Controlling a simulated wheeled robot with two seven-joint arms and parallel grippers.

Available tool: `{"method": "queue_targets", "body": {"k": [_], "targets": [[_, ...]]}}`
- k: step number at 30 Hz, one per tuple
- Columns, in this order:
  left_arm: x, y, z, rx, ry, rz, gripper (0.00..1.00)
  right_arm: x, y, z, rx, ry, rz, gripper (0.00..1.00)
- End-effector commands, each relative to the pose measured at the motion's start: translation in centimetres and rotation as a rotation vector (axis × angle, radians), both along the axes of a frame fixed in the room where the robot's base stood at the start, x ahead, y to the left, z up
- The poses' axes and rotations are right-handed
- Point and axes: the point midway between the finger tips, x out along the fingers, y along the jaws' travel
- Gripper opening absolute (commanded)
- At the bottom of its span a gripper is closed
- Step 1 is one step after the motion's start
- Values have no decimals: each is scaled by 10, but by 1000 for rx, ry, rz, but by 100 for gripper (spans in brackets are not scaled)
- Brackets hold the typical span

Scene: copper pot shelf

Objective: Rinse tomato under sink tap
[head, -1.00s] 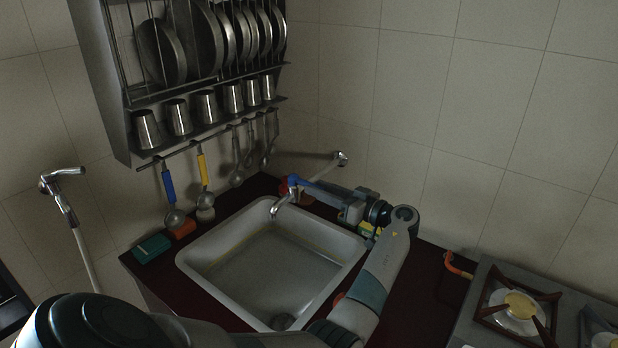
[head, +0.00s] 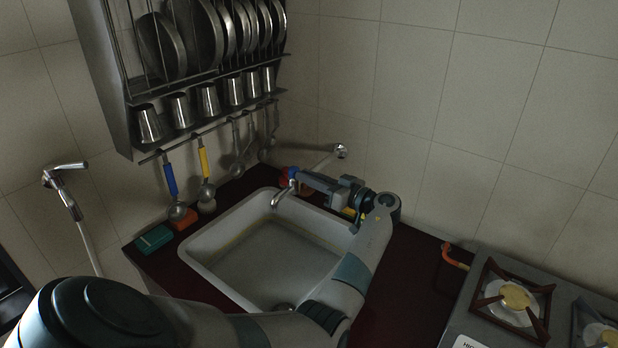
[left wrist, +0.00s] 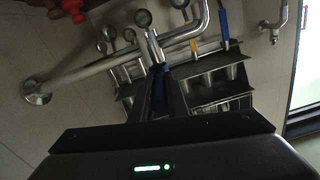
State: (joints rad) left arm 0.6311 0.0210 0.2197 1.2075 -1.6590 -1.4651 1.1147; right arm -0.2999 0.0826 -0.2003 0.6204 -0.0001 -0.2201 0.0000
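The sink (head: 213,240) is set in a dark red counter. A red knob (head: 284,180) and a blue knob (head: 293,172) are by the tap. My left gripper (head: 300,177) is at the blue knob. In the left wrist view the blue part (left wrist: 158,74) shows between my narrow-set fingers (left wrist: 163,85); whether they grip it is unclear. The red knob (left wrist: 72,9) is apart from them. I cannot make out a tomato now. My right gripper is not in view.
A rack (head: 122,115) with pans and cups hangs above the counter, with ladles beneath. A green sponge (head: 153,239) lies left of the sink. A stove (head: 512,295) is at the right. My left arm passes over the sink's right side.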

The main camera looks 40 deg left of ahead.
Motion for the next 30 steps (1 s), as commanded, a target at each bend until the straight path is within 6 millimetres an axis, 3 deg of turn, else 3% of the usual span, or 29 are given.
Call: {"method": "queue_targets", "body": {"k": [8, 30], "targets": [[0, 1, -2, -2, -2, -52, 0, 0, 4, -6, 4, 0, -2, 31], [-19, 3, -1, -1, -1, -453, 0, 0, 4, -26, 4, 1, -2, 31]]}}
